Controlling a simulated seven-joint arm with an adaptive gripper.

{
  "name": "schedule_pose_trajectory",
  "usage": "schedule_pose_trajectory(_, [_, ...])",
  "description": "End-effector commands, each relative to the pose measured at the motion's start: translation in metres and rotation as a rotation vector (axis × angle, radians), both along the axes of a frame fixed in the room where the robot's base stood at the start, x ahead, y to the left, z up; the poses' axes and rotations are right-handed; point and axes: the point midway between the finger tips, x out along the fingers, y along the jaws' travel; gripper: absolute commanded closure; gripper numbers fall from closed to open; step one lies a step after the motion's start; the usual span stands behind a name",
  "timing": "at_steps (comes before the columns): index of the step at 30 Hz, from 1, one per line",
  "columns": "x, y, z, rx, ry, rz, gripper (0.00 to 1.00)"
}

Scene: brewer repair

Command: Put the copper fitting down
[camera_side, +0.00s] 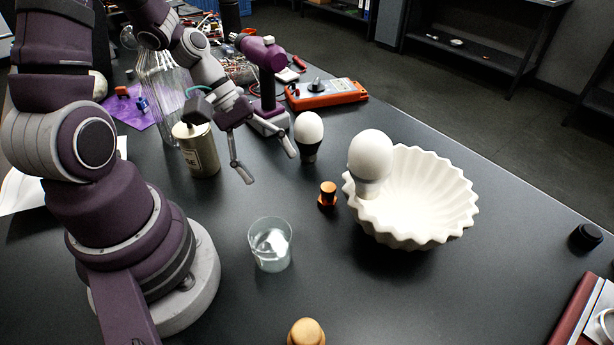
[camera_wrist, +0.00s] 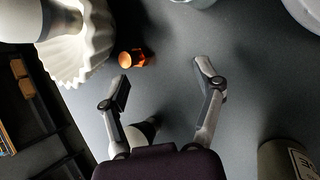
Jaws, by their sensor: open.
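The copper fitting (camera_side: 327,194) is a small orange-copper piece with a dark top, resting on the dark table just left of the white fluted bowl. In the wrist view the fitting (camera_wrist: 134,58) lies beyond my left fingertip, with bare table around it. My gripper (camera_side: 268,166) is open and empty, above the table to the left of and behind the fitting. In the wrist view my gripper's fingers (camera_wrist: 163,78) are spread wide, and neither appears to touch the fitting.
The white fluted bowl (camera_side: 425,195) stands right of the fitting, with a white bulb (camera_side: 370,158) at its left rim. Another bulb (camera_side: 309,130) stands behind. A glass (camera_side: 270,246) stands in front, and a metal can (camera_side: 197,150) stands left.

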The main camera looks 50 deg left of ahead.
Motion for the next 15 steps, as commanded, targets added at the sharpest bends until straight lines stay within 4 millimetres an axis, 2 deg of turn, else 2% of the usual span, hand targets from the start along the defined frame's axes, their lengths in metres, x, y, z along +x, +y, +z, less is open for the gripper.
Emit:
schedule_pose_trajectory(1, [-0.001, 0.002, -0.014, -0.131, 0.053, 0.146, 0.33])
schedule_pose_trajectory(3, [0.002, 0.004, -0.027, -0.319, 0.111, 0.359, 0.33])
schedule_pose_trajectory(7, [0.007, 0.009, -0.041, -0.62, 0.182, 0.678, 0.33])
schedule_pose_trajectory(10, [0.009, 0.012, -0.045, -0.754, 0.207, 0.812, 0.33])
schedule_pose_trajectory(13, [0.012, 0.011, -0.047, -0.807, 0.217, 0.859, 0.33])
schedule_pose_trajectory(15, [0.02, 0.003, -0.051, -0.817, 0.22, 0.864, 0.33])
